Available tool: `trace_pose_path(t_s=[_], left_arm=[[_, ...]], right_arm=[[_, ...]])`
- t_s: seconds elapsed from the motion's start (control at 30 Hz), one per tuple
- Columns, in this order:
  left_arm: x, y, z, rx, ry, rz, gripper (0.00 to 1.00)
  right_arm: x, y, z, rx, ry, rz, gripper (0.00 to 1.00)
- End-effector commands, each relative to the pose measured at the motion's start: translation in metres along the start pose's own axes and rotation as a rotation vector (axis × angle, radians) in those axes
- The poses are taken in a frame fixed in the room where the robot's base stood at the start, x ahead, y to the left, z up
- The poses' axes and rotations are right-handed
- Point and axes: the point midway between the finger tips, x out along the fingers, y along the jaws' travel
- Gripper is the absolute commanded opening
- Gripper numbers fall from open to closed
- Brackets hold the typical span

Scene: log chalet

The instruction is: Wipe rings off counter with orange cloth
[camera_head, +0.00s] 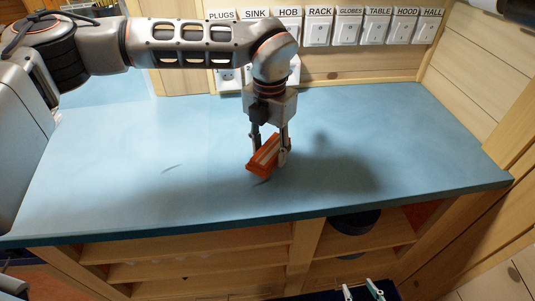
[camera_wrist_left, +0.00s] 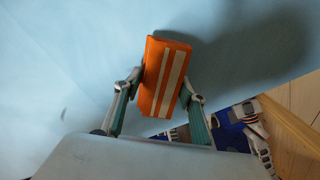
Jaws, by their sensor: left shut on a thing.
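The orange cloth (camera_head: 262,160) is a folded, block-like pad with pale stripes. My left gripper (camera_head: 270,148) points down over the middle of the blue counter (camera_head: 120,190) and is shut on the cloth, one finger on each side. The cloth (camera_wrist_left: 163,75) also shows between the fingers in the left wrist view; whether it touches the counter is unclear. A thin dark arc mark (camera_head: 172,168) lies on the counter left of the cloth. Another small dark mark (camera_head: 262,182) shows just below the cloth. My right gripper (camera_head: 361,291) is at the bottom edge, fingers apart and empty.
A row of labelled white switches (camera_head: 345,30) runs along the back wall. Wooden shelves (camera_head: 200,255) stand below the counter's front edge, with a dark round object (camera_head: 354,222) on one. The counter's right side is clear, with a log wall beyond.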

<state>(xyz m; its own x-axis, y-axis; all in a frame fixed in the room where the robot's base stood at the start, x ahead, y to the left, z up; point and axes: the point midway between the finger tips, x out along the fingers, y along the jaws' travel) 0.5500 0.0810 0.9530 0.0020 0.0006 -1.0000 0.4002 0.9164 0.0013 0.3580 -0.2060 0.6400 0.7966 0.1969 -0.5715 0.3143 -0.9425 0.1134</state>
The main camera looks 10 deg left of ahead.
Motion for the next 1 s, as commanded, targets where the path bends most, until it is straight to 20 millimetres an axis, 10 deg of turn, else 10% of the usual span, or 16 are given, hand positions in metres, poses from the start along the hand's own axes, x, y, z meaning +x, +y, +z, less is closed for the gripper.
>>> trace_pose_path(t_s=[1.0], left_arm=[[-0.058, -0.005, 0.003, 0.0, 0.004, 0.0, 0.17]], right_arm=[[-0.019, 0.004, -0.04, 0.003, 0.021, 0.004, 0.4]])
